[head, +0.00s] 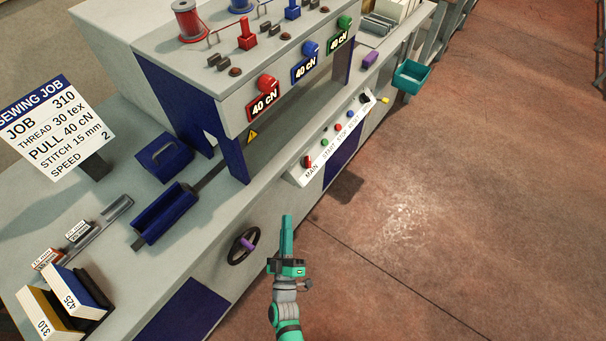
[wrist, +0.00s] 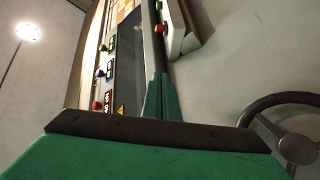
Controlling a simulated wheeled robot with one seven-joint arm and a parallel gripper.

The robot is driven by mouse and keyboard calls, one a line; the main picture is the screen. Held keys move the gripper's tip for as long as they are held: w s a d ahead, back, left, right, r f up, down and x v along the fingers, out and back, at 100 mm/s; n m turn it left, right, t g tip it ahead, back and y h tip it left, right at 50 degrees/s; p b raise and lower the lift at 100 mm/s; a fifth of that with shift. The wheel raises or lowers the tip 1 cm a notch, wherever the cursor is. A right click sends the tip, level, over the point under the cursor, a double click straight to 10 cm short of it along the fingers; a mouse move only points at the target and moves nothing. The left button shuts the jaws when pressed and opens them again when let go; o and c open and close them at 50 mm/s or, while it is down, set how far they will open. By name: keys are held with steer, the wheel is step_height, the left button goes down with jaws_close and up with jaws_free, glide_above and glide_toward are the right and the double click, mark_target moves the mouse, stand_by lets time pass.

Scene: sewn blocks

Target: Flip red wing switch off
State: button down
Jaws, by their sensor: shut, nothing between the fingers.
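A small red switch (head: 308,161) sits above the word MAIN at the left end of the sloped white control panel (head: 330,146) on the machine's front. It is too small for me to tell how its wing is turned. A red knob (wrist: 159,28) on a light panel shows near the top of the wrist view, probably this switch. My gripper (head: 287,218) is shut and empty, in front of the machine, below and to the left of the panel in the head view and apart from it. In the wrist view its shut green fingers (wrist: 160,97) point up toward the red knob.
Red, blue and green 40 cN dials line the upper housing (head: 231,95). The floor (head: 450,220) at right is clear.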

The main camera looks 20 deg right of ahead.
steer(key=w+d+h, duration=0.2)
steer(key=w, duration=0.4)
steer(key=shift+r, duration=0.15)
steer(key=shift+w, duration=0.1)
step_height(320, 180, up, 4)
glide_above(303, 180)
steer(key=a, duration=0.4)
steer(key=shift+d, duration=0.25)
steer(key=shift+d+f, duration=0.35)
steer(key=shift+d, duration=0.2)
steer(key=shift+d+f, duration=0.3)
steer(key=shift+d, duration=0.25)
steer(key=shift+d+f, duration=0.3)
steer(key=shift+d, duration=0.3)
steer(key=shift+n, duration=0.3)
